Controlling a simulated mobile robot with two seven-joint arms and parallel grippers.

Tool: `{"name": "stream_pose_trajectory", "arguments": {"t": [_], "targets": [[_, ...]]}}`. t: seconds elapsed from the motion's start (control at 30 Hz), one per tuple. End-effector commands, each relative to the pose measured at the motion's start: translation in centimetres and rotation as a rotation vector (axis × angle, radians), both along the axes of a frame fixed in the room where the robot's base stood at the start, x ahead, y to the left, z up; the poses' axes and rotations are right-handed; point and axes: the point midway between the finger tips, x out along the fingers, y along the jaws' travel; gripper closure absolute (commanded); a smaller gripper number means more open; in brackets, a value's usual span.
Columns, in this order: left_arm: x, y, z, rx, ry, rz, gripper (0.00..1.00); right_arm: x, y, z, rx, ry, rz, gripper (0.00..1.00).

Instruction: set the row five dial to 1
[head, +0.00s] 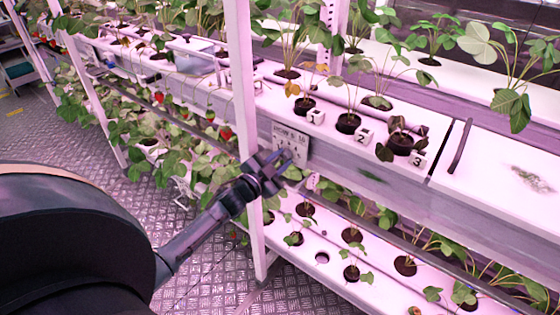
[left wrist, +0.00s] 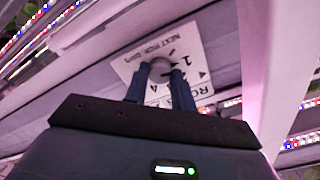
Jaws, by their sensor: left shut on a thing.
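The dial (left wrist: 160,66) is a small round grey knob on a white label plate (left wrist: 197,47) in the left wrist view. The plate carries black marks, a "1" among them, and lettering that is partly hidden and hard to read. In the head view the plate (head: 291,137) is fixed to the front of the rack beside a white upright, and the dial is hidden by my gripper. My left gripper (head: 272,168) is at the plate. In the left wrist view its two fingers (left wrist: 160,78) are shut on the dial, one on each side. The dial's pointer cannot be made out. My right gripper is not in view.
Potted plants with number blocks 1 (head: 316,116), 2 (head: 364,134) and 3 (head: 418,160) stand on the shelf above. A lower shelf (head: 335,278) of seedlings runs below. A clear tub (head: 193,55) sits further left.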

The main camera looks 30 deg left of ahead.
Motion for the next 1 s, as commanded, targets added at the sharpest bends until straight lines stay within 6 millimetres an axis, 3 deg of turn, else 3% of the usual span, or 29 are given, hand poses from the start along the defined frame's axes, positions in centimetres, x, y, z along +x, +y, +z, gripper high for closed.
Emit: {"name": "stream_pose_trajectory", "arguments": {"t": [0.5, 0.53, 0.8, 1.0], "targets": [[-0.01, -0.01, -0.01, 0.023, -0.002, 0.000, 0.97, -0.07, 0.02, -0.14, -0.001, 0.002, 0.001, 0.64], [-0.01, -0.01, -0.01, 0.023, -0.002, 0.000, 0.74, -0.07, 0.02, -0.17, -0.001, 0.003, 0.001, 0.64], [-0.01, -0.01, -0.01, 0.023, -0.002, 0.000, 0.53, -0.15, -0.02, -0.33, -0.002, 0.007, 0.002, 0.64], [-0.03, -0.01, -0.01, 0.023, -0.002, 0.000, 0.53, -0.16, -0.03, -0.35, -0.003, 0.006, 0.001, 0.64]]}}
